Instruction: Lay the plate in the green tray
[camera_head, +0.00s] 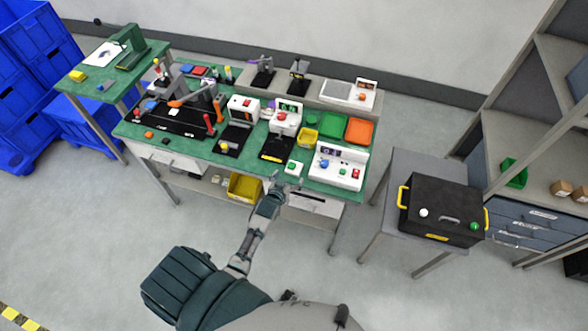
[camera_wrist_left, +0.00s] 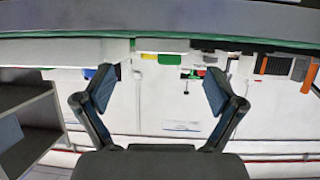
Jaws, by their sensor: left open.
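The green tray (camera_head: 333,125) sits on the green-topped workbench, between a yellow bin and an orange tray. A small whitish square piece (camera_head: 294,168) with a green spot lies near the bench's front edge; I cannot tell for sure that it is the plate. My left gripper (camera_head: 287,181) is at the bench's front edge, just short of this piece. In the left wrist view the left gripper (camera_wrist_left: 160,88) has its fingers wide apart with nothing between them. My right gripper is not in view.
A white control box (camera_head: 338,168) with coloured buttons stands right of the gripper. A yellow bin (camera_head: 309,135) and an orange tray (camera_head: 359,131) flank the green tray. Testers stand to the left. A black case (camera_head: 442,212) rests on a grey side table. The floor in front is clear.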

